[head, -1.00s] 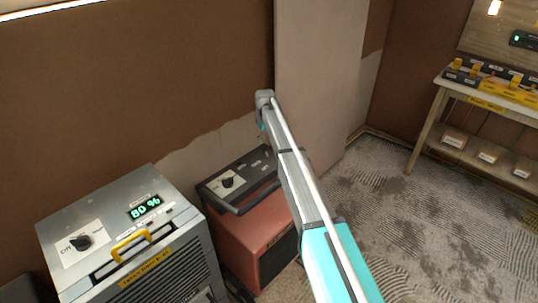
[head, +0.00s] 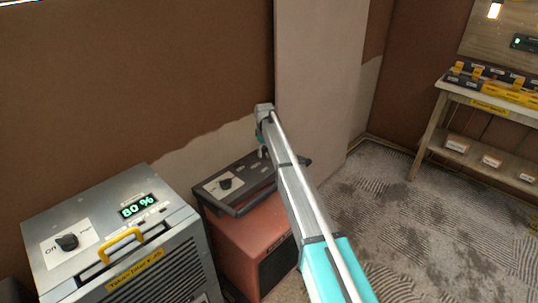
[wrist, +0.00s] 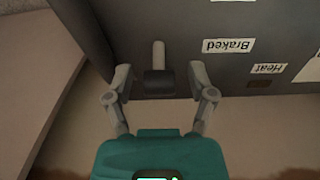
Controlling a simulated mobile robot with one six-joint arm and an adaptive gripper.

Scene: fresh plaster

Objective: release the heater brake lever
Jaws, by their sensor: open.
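The heater (head: 252,236) is a red box with a dark top panel and a dial, left of my arm in the head view. In the wrist view its dark panel (wrist: 130,25) carries upside-down labels, "Braked" (wrist: 229,46) and "Heat" (wrist: 268,68). The brake lever (wrist: 158,83), a dark grip with a pale stem, sits near the "Braked" label. My gripper (wrist: 160,78) is open, with one finger on each side of the lever grip and a gap visible on both sides.
A grey machine (head: 180,262) with an "80 %" display and yellow handle stands left of the heater. A pale board (head: 320,80) leans behind my arm. A wooden bench (head: 455,93) with several boxes stands at right. The floor between is clear.

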